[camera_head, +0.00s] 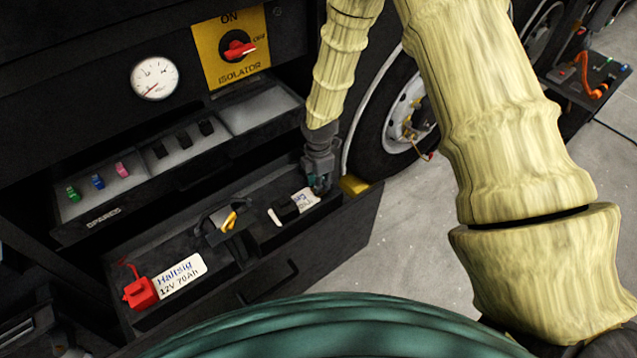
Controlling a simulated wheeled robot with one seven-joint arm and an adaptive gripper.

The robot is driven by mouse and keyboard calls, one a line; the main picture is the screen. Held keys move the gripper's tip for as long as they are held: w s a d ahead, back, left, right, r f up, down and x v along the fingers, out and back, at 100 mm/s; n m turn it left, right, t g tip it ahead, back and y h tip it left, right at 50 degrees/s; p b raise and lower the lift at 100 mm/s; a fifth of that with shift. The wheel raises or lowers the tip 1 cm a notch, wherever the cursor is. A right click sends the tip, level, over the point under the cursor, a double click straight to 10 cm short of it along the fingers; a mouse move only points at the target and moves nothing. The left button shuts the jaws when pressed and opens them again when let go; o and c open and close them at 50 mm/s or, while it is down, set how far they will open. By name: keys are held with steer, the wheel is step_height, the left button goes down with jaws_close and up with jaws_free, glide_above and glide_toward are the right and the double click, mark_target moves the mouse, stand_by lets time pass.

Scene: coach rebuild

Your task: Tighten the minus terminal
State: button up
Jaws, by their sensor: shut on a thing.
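The battery sits in a dark tray (330,225) at the lower left, with a white label (180,276) reading "12V 70Ah". A red terminal cover (140,293) is at its left end.
Above are a spares shelf (90,205) with coloured fuses, a round gauge (155,78) and a red isolator switch (238,49). A wheel (405,110) stands right of my gripper. A yellow block (354,185) is close by.

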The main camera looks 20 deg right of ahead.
steer(key=m, duration=0.3)
steer(key=shift+m+b, duration=0.3)
steer(key=shift+m, duration=0.1)
steer(key=shift+m+b, duration=0.3)
steer(key=shift+m, duration=1.5)
steer(key=o, duration=1.1)
step_height(320, 180, up, 12)
